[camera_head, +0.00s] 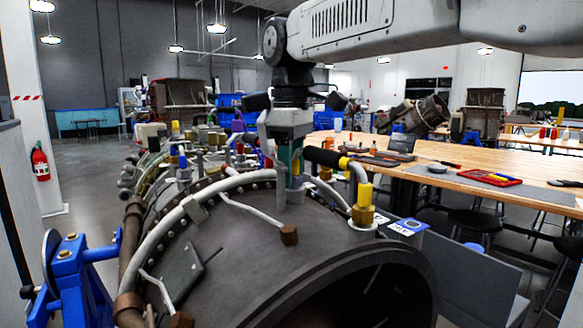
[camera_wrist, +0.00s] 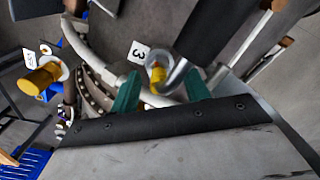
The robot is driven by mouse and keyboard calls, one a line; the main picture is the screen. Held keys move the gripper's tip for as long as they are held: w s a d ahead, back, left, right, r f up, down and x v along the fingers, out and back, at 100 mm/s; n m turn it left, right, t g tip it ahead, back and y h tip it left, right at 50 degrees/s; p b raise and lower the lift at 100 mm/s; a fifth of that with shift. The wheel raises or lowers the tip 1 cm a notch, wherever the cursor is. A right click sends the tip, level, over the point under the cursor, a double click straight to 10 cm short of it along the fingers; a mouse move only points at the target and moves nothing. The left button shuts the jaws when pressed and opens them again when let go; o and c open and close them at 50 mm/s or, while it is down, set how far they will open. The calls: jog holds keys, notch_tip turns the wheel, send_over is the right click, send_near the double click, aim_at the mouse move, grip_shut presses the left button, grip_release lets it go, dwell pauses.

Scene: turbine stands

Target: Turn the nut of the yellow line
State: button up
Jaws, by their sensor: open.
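My gripper (camera_head: 291,170) points down over the turbine casing, with its two green fingers apart. In the wrist view the open fingers (camera_wrist: 160,95) stand on either side of a grey pipe with a yellow nut (camera_wrist: 157,78), beside a tag marked 3. The nut is partly hidden by the pipe, and I cannot tell whether the fingers touch it. In the head view the fingers hide most of this fitting. Another yellow fitting with a brass base (camera_head: 364,197) stands to the right of my gripper; a yellow fitting (camera_wrist: 40,78) also shows at the left in the wrist view.
The dark casing (camera_head: 270,255) fills the foreground, with a blue stand (camera_head: 75,275) at left. A black-sleeved pipe (camera_head: 325,157) runs close to my gripper's right. A long wooden table (camera_head: 470,170) with tools stands behind at right. Open floor lies at far left.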

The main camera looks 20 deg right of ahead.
jog(key=c, duration=1)
jog(key=shift+m, duration=0.4)
jog(key=shift+w+d+m, duration=0.1)
jog(key=shift+d+m, duration=0.05)
jog(key=shift+m, duration=2.55)
jog(key=o, duration=1)
